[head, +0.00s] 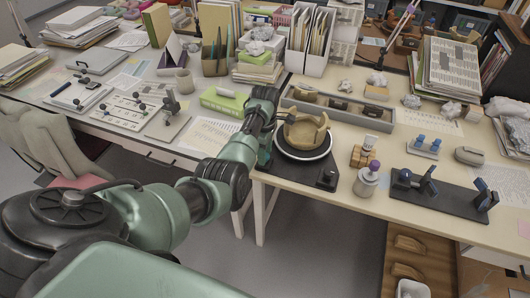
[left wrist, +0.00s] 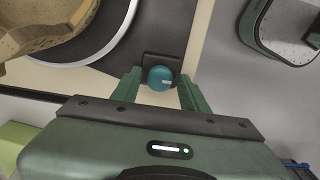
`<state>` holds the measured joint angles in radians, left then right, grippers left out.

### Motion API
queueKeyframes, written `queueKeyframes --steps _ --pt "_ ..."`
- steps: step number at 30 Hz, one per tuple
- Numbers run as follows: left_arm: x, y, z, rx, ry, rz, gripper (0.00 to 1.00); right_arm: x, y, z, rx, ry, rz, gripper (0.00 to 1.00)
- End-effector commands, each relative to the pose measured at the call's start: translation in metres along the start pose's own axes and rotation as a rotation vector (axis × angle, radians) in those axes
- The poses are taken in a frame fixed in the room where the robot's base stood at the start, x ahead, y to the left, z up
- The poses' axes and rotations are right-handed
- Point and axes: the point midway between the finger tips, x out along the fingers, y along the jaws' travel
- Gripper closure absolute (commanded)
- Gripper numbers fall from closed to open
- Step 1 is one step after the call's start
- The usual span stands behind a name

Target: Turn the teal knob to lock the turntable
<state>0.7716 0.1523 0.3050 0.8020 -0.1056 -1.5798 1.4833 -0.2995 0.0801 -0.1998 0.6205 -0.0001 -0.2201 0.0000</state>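The teal knob (left wrist: 160,78) is round with a small pale mark and sits on a small black mount in the left wrist view. My left gripper (left wrist: 160,91) is open, with one green finger on each side of the knob and a visible gap at both sides. Its height over the knob is hard to tell. In the head view my left gripper (head: 265,158) points down at the left of the turntable (head: 304,156), a dark disc with a pale rim. A tan, broken-edged bowl (head: 304,131) stands on it. I cannot make out the knob in the head view. My right gripper is not in view.
A small black block (head: 327,179) stands at the turntable's front right. A grey divided tray (head: 340,108) with sherds lies behind. A jar (head: 367,182) and a dark stand with blue clamps (head: 437,194) are to the right. A green box (head: 224,102) is to the left.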

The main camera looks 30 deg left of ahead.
Motion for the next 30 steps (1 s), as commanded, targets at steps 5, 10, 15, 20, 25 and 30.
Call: queueKeyframes --steps 5,10,15,20,25,30 --pt "0.0 0.0 0.0 0.0 0.0 0.0 1.0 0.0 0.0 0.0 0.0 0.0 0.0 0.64" --pt "0.0 0.0 0.0 0.007 0.0 -0.001 1.0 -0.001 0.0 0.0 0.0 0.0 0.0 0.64" --pt "-0.001 0.0 0.0 0.047 0.001 -0.002 1.0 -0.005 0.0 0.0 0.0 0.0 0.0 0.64" --pt "-0.003 0.0 0.0 0.134 0.002 -0.002 1.0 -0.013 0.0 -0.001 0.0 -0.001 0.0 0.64" --pt "-0.003 0.0 0.0 0.272 0.0 -0.003 1.0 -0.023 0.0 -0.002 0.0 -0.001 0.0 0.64" --pt "-0.003 0.0 0.0 0.434 0.001 -0.003 1.0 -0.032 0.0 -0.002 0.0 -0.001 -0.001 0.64"
